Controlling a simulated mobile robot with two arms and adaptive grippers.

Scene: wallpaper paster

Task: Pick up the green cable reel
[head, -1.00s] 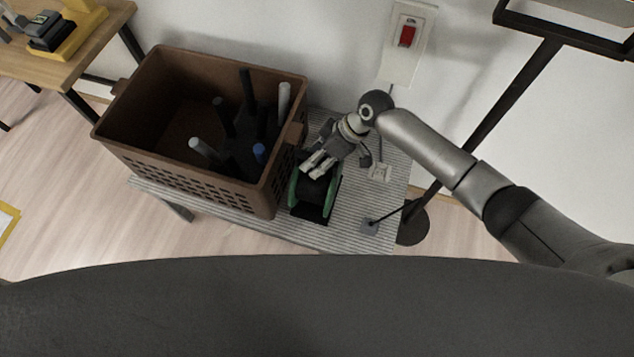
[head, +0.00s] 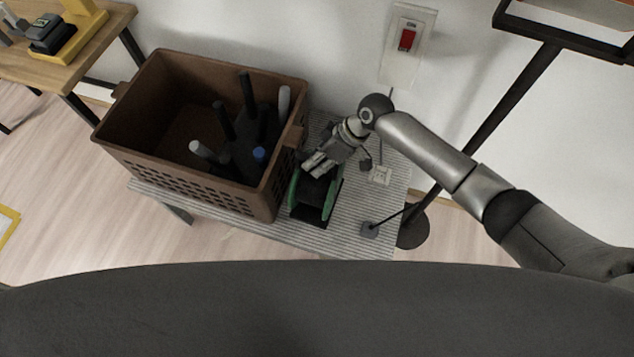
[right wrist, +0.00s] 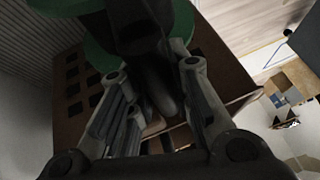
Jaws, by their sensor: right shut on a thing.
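The green cable reel (head: 328,198) stands on the ribbed bench beside the brown crate, with green side discs and a black middle. My right gripper (head: 312,172) reaches down to it from above and is shut on its upper black part. In the right wrist view the reel (right wrist: 98,52) shows past the fingers (right wrist: 160,100), with green parts at the top and a dark part between the fingers. The gripper hides part of the reel. My left gripper is not in view.
The brown crate (head: 180,184) with several dark and grey rods stands close to the reel on the left. A black stand (head: 412,228) is at the right of the ribbed bench (head: 290,232). A wall switch (head: 407,40) is behind. A wooden table (head: 100,45) is at far left.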

